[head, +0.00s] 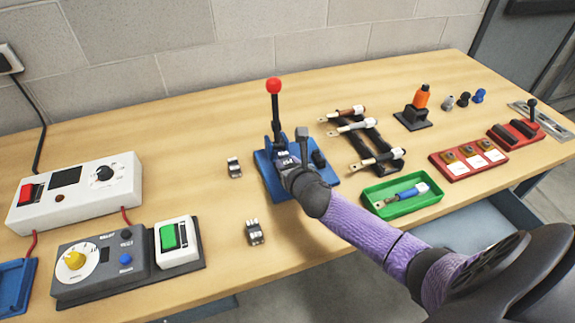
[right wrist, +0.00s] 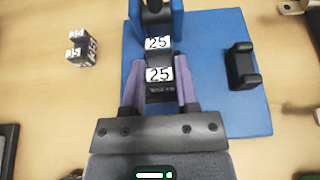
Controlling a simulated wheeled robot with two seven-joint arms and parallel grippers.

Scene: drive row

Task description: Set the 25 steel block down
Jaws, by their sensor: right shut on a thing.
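My right gripper (head: 286,166) reaches over the blue base plate (head: 270,183) of a lever stand. In the right wrist view its two purple fingers (right wrist: 159,92) are shut on a dark steel block (right wrist: 160,75) with white 25 labels. The block is over the blue plate (right wrist: 215,35), in front of the stand's upright part. I cannot tell whether it touches the plate. In the head view the gripper mostly hides it. My left gripper is not in view.
Another block labelled 25 (right wrist: 82,48) stands on the bench left of the plate. A small block (head: 254,232) stands nearer the front. The red-knobbed lever (head: 274,86) rises behind my gripper. A green tray (head: 372,202) is to the right.

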